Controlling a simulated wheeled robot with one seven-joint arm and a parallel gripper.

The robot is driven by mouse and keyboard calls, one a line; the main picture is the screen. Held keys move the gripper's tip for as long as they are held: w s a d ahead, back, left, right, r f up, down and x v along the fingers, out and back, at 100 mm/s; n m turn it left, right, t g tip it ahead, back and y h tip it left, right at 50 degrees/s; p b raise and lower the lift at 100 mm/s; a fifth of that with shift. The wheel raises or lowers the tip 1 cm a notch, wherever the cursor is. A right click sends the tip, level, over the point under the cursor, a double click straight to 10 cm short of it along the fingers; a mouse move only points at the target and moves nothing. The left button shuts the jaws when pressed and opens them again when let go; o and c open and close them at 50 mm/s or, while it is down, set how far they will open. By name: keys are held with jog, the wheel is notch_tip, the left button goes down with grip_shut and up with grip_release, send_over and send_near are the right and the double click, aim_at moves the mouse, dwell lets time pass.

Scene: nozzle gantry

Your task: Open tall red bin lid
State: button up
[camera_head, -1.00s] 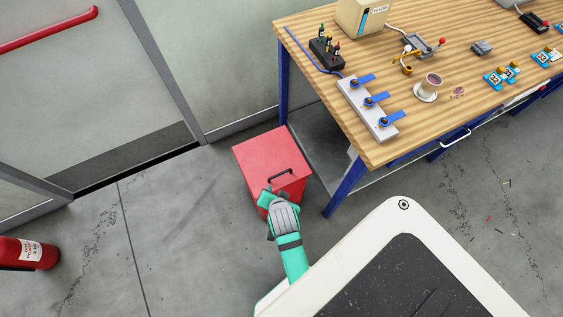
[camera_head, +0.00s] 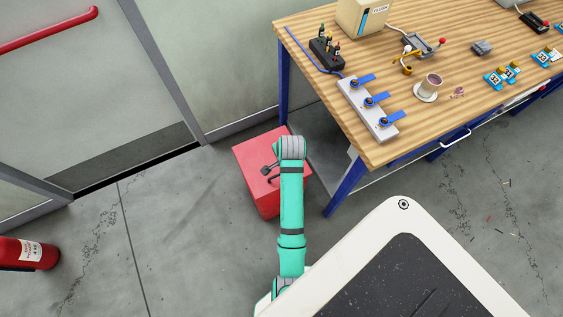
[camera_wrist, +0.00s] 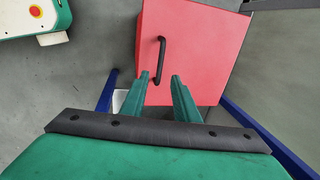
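The tall red bin (camera_head: 255,152) stands on the floor beside the workbench, its flat red lid shut. A black bar handle (camera_head: 272,181) is on the lid, partly hidden by my arm in the head view. In the wrist view the lid (camera_wrist: 205,55) fills the upper middle, and the handle (camera_wrist: 162,58) runs lengthwise just beyond my fingertips. My gripper (camera_wrist: 160,78) is open, with the near end of the handle appearing between its green fingers. I cannot tell whether they touch it. In the head view my gripper (camera_head: 267,168) is small and dark over the lid.
The wooden workbench (camera_head: 385,145) with blue legs stands close on the bin's right. A wall (camera_head: 225,60) and a door (camera_head: 80,80) are behind and left. A fire extinguisher (camera_head: 28,253) is far left. The floor (camera_head: 190,235) left of the bin is clear.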

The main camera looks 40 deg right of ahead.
jog(key=f, duration=0.2)
jog(key=w+f, duration=0.1)
jog(key=f, duration=0.4)
jog(key=shift+w+d+f, duration=0.1)
jog(key=shift+w+d, duration=0.05)
grip_shut()
